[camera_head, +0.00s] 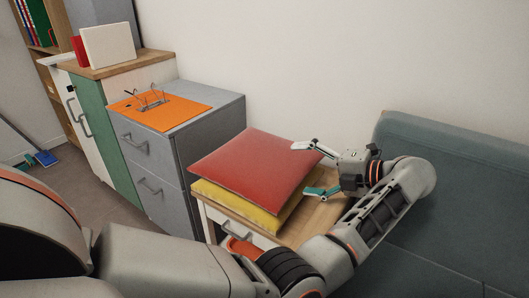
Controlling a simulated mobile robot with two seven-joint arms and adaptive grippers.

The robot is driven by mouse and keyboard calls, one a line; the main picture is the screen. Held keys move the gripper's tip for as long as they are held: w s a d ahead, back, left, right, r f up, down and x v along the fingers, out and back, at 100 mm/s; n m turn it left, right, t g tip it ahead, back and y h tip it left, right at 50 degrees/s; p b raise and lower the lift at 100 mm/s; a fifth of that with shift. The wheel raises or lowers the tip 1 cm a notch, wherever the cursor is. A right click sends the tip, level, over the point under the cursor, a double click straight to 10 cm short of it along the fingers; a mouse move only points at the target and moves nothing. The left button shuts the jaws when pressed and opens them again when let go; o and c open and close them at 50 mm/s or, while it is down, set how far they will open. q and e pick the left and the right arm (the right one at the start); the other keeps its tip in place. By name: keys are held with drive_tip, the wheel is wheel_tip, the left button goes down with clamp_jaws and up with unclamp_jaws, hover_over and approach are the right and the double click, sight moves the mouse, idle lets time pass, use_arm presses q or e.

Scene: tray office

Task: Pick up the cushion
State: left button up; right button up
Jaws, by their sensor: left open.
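A red cushion (245,163) lies on top of a yellow cushion (237,208), and both rest on a small wooden-topped side cabinet (313,222). My left gripper (302,170) is open at the right side of the cushions, its fingers pointing left. One fingertip overlaps the red cushion's right corner, and the other is lower, near the yellow cushion's right edge. I cannot tell whether either finger touches a cushion. My right gripper is not in view.
A grey drawer cabinet (212,127) with an orange ring binder (183,115) stands left of the cushions. Further left is a green and white cabinet (108,144). A grey-blue sofa (455,175) stands at the right. The wall is close behind.

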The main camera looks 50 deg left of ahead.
sight(283, 168)
use_arm(q)
drive_tip(key=b+x, duration=0.1)
drive_tip(key=x, duration=0.5)
drive_tip(key=shift+a+f+b, duration=0.1)
drive_tip(key=shift+f+b, duration=0.2)
drive_tip(key=shift+s+a, duration=0.1)
drive_tip(key=shift+a, duration=0.05)
drive_tip(key=shift+r, duration=0.15)
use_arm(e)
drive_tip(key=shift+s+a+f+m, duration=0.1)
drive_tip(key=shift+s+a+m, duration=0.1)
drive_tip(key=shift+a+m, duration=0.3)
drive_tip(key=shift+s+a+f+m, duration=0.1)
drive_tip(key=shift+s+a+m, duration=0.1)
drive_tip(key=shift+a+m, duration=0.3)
use_arm(q)
drive_tip(key=shift+c, duration=0.3)
drive_tip(key=c, duration=1.4)
